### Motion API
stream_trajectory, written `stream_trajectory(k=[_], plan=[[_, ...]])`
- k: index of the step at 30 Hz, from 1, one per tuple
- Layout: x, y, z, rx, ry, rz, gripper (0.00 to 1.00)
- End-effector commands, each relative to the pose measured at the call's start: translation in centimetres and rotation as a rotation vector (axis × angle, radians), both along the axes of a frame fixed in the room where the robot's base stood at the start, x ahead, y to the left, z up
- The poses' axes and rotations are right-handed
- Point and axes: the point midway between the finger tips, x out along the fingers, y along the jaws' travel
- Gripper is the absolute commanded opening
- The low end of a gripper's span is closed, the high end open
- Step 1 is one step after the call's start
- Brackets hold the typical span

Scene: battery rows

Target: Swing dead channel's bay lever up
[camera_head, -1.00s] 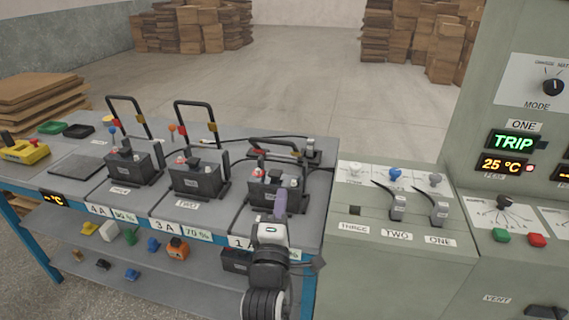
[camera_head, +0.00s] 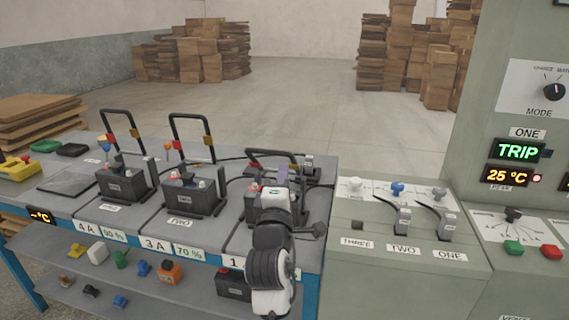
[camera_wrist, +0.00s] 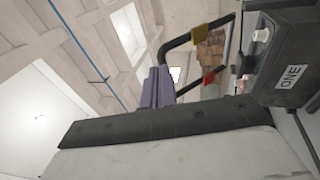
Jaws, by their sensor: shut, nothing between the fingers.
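In the wrist view the lever (camera_wrist: 182,41) shows yellow and red collars, beside the battery (camera_wrist: 290,55). My gripper (camera_head: 268,158) is shut and empty, its purple fingertips at the lever's top bar. In the wrist view the fingertips (camera_wrist: 156,86) overlap the lever's near end; I cannot tell if they touch.
The levers of the middle bay (camera_head: 190,117) and left bay (camera_head: 121,112) stand upright, left of my arm. The console with switches TWO (camera_head: 402,220) and ONE (camera_head: 446,226) is close on the right. Open floor lies behind the bench.

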Motion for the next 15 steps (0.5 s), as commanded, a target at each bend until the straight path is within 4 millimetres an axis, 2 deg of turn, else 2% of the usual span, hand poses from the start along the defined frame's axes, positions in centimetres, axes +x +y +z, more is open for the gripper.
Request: stream_trajectory(k=[3, 6, 15], plan=[[1.8, -0.4, 0.7, 0.000, 0.001, -0.001, 0.00], [2.7, -0.5, 0.9, -0.001, 0.000, 0.000, 0.00], [3.3, -0.7, 1.0, 0.000, 0.000, 0.000, 0.00]])
